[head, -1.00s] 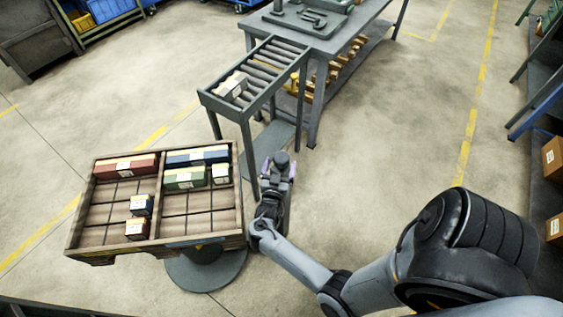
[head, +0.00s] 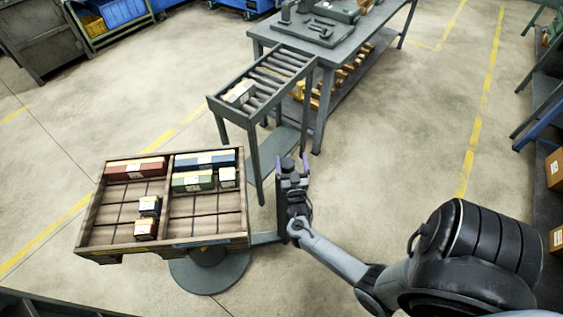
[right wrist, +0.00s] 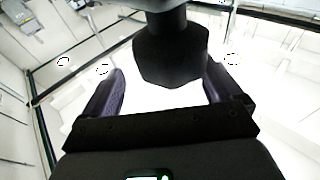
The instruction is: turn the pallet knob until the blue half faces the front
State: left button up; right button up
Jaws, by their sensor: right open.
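The wooden pallet (head: 83,238) sits level on a round grey base (head: 215,276) at lower left in the head view. It has a left and a right half, with a small bluish strip (head: 203,242) on its near edge at right. A dark rounded knob-like top (head: 288,164) shows just right of the pallet. My right gripper (head: 292,161) is open, its purple-tipped fingers on either side of that top. In the right wrist view, a dark faceted piece (right wrist: 170,55) shows between the spread fingers; contact cannot be told. My left gripper is out of view.
Red boxes (head: 135,169), blue boxes (head: 206,160) and green boxes (head: 193,181) lie in the pallet. A roller conveyor (head: 270,85) stands just behind my right gripper, with a grey workbench (head: 350,45) beyond. The floor to the right is clear up to the shelves.

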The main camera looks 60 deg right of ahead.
aim_at(283, 160)
jog(key=n+t+y, duration=0.1)
jog(key=d+r+n+t+y, duration=0.1)
jog(key=t, duration=0.1)
jog(key=d+n+t+y+p, duration=0.1)
jog(key=n+y, duration=0.1)
jog(key=shift+s+r+t, duration=0.35)
jog(key=shift+r+t, duration=0.05)
jog(key=n+y, duration=0.1)
jog(key=n+t+y, duration=0.1)
jog(key=y, duration=0.1)
jog(key=shift+s+t, duration=0.3)
jog(key=s+f+n+y, duration=0.1)
jog(key=s+y, duration=0.1)
jog(key=y, duration=0.1)
jog(key=s+a+f+n+y, duration=0.1)
jog(key=n+y, duration=0.1)
jog(key=y, duration=0.1)
jog(key=s+a+f+n+y, duration=0.1)
jog(key=s+f+y, duration=0.1)
jog(key=y, duration=0.1)
jog(key=shift+s, duration=0.3)
jog(key=w+b, duration=0.1)
jog(key=w, duration=0.9)
jog(key=shift+w+a, duration=0.1)
jog(key=shift+w, duration=0.1)
jog(key=c, duration=1)
